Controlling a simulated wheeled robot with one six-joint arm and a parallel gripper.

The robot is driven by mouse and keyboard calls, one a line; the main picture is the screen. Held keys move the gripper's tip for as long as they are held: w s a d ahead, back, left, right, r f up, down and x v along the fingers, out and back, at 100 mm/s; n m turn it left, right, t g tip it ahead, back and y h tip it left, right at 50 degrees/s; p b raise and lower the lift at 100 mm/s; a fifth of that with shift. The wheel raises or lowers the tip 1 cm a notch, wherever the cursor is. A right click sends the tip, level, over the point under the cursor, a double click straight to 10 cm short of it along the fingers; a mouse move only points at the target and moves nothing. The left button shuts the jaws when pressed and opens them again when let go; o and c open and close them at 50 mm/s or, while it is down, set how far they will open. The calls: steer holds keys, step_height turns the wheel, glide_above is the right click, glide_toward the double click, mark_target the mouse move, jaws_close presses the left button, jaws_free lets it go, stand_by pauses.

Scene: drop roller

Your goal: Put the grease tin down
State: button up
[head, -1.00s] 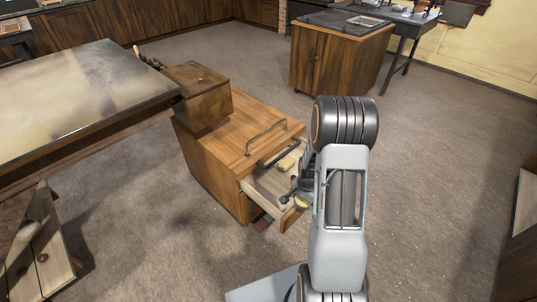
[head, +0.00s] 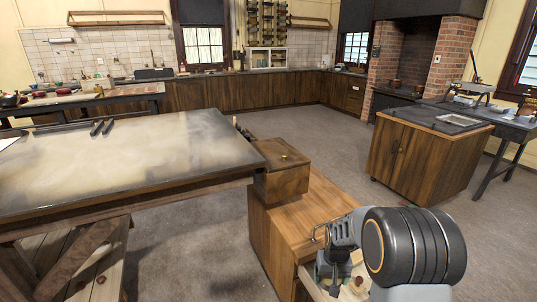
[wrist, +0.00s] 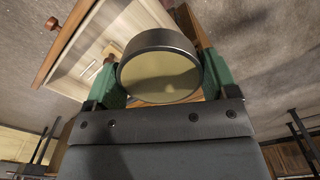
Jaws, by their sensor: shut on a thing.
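The grease tin (wrist: 160,72) is a round, dark-rimmed tin with a dull yellow-green face, seen close in the wrist view. My gripper (wrist: 163,80) is shut on it, with a green finger on each side. In the head view my gripper (head: 333,268) hangs over the open drawer at the front of the wooden cabinet (head: 310,208). The tin cannot be made out clearly there, as my arm covers much of that spot.
The open drawer (wrist: 88,38) shows behind the tin in the wrist view, with a small pale block (wrist: 111,47) inside. A large worktable (head: 120,165) stands at left, with two dark tools on it. Another cabinet (head: 415,165) stands at right. Floor between is clear.

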mark_target(323, 281)
steer(key=a, duration=0.1)
steer(key=a+r, duration=0.1)
steer(key=a+n, duration=0.1)
steer(key=shift+w+a+r, duration=0.15)
steer(key=shift+w+a, duration=0.05)
steer(key=shift+w, duration=0.1)
steer(key=r+p, duration=0.1)
steer(key=p, duration=0.2)
steer(key=shift+s+d, duration=0.15)
steer(key=r+p, duration=0.1)
steer(key=p, duration=0.2)
steer(key=r+p, duration=0.1)
steer(key=p, duration=0.2)
steer(key=shift+s+r+p, duration=0.35)
steer(key=shift+r, duration=0.05)
steer(key=p, duration=0.2)
steer(key=r+p, duration=0.1)
steer(key=p, duration=0.1)
steer(key=shift+s+r, duration=0.2)
steer(key=shift+s, duration=0.15)
steer(key=shift+s+p, duration=0.15)
steer(key=shift+p, duration=0.35)
steer(key=shift+s+d, duration=0.1)
